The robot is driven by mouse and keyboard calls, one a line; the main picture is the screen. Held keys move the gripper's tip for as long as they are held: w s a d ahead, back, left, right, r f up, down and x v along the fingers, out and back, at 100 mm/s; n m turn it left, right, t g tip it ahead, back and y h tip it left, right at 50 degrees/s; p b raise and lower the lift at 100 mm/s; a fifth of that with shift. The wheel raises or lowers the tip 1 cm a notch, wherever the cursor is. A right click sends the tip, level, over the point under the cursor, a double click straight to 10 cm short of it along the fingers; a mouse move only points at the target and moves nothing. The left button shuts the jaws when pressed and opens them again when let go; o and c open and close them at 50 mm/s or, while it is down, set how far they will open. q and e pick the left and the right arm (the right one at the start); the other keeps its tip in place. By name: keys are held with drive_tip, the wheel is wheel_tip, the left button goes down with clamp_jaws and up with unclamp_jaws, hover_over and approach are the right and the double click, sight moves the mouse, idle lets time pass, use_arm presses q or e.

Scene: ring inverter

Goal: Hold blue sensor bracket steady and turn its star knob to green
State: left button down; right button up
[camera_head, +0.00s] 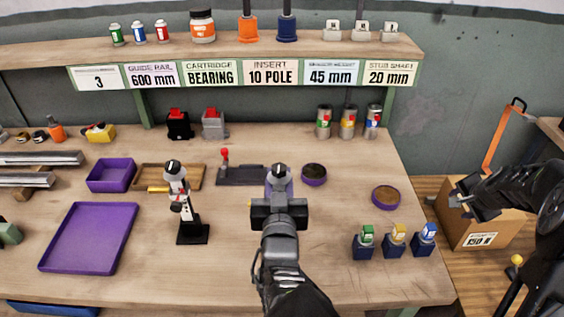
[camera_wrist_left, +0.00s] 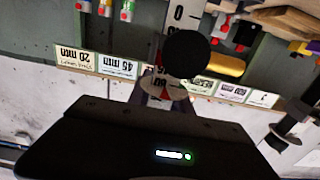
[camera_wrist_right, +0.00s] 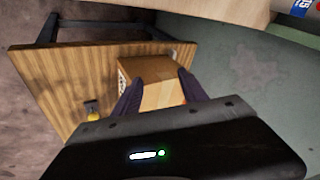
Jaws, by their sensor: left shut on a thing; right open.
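Three small dark-blue stands are at the front right of the bench, topped green (camera_head: 367,234), yellow (camera_head: 398,232) and blue (camera_head: 428,232). The blue-topped one is rightmost; I cannot make out a star knob or green mark on it. My left gripper (camera_head: 279,190) is at mid-bench, left of the stands, shut on a white piece with a black round top (camera_head: 278,172). In the left wrist view the round black top (camera_wrist_left: 186,54) hides part of the grip. My right gripper (camera_head: 468,197) is open and empty, beyond the bench's right edge.
A black-and-white upright post (camera_head: 178,190) stands left of my left gripper. A purple tray (camera_head: 72,262) lies front left. Round purple dishes (camera_head: 314,180) (camera_head: 386,203) lie right of centre. A cardboard box (camera_head: 480,222) is below my right gripper.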

drive_tip(key=w+a+r+n+y, duration=0.2)
drive_tip(key=w+a+r+n, duration=0.1)
drive_tip(key=a, duration=0.5)
drive_tip(key=w+a+r+n+y, duration=0.1)
drive_tip(key=w+a+r+n, duration=0.2)
drive_tip(key=a, duration=0.5)
drive_tip(key=n+g+y, duration=0.2)
drive_tip(key=n+g, duration=0.1)
drive_tip(key=n, duration=1.3)
approach(280, 168)
wheel_tip(280, 168, up, 4)
drive_tip(key=s, duration=0.1)
drive_tip(key=shift+d+f, duration=0.25)
drive_tip(key=shift+d, duration=0.15)
drive_tip(key=x, duration=1.2)
drive_tip(key=shift+f, duration=0.15)
drive_tip(key=shift+c, duration=0.2)
clamp_jaws()
